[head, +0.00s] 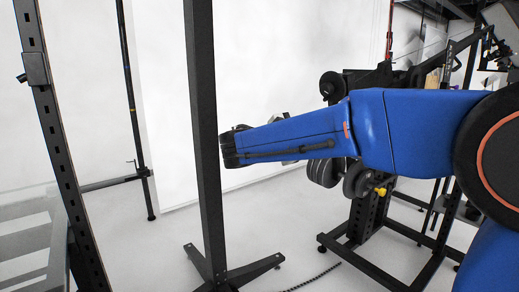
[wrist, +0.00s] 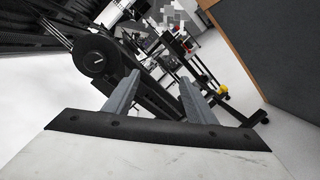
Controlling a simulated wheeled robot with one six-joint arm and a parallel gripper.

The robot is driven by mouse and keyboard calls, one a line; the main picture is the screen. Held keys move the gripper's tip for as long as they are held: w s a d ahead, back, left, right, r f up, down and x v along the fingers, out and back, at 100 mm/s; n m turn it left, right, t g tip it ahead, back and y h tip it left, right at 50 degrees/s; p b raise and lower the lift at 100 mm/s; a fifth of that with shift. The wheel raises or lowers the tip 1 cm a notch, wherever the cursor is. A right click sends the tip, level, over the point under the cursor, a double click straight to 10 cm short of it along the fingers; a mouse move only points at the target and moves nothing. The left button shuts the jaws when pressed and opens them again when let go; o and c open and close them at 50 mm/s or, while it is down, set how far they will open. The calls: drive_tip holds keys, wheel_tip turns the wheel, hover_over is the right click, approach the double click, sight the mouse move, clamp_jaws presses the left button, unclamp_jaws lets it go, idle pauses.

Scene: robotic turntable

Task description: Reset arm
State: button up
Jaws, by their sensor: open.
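My gripper (wrist: 158,88) shows in the wrist view with its two grey fingers apart and nothing between them. Its fingers point toward a black frame with a round black disc (wrist: 96,55) behind. In the head view my blue-covered arm reaches from the right edge toward the middle. Its far end is close to a black upright post in the picture, and I cannot tell how far apart they are in depth. The gripper fingers are not clearly visible in the head view.
A black post (head: 204,130) on a splayed foot stands left of centre. A perforated upright (head: 50,120) and a thin stand (head: 128,90) are farther left. A black rack with round weights (head: 358,180) stands behind my arm. White floor (head: 160,250) is open at lower left.

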drive_tip(key=s+d+f+m+g+y, duration=0.5)
drive_tip(key=s+d+f+y, duration=0.3)
drive_tip(key=s+d+f, duration=0.9)
drive_tip(key=s+a+f+m+t+y, duration=0.1)
drive_tip(key=s+a+f+m+y, duration=0.2)
drive_tip(key=s+f, duration=0.3)
drive_tip(key=s+a+f+m+t+y, duration=0.1)
drive_tip(key=s+a+f+m+y, duration=0.2)
drive_tip(key=s, duration=0.6)
wheel_tip(320, 180, down, 3)
drive_tip(key=m+y, duration=0.1)
drive_tip(key=y, duration=0.1)
drive_tip(key=shift+s+a+m+y, duration=0.3)
drive_tip(key=shift+s+a+y, duration=0.05)
drive_tip(key=shift+a+y, duration=0.05)
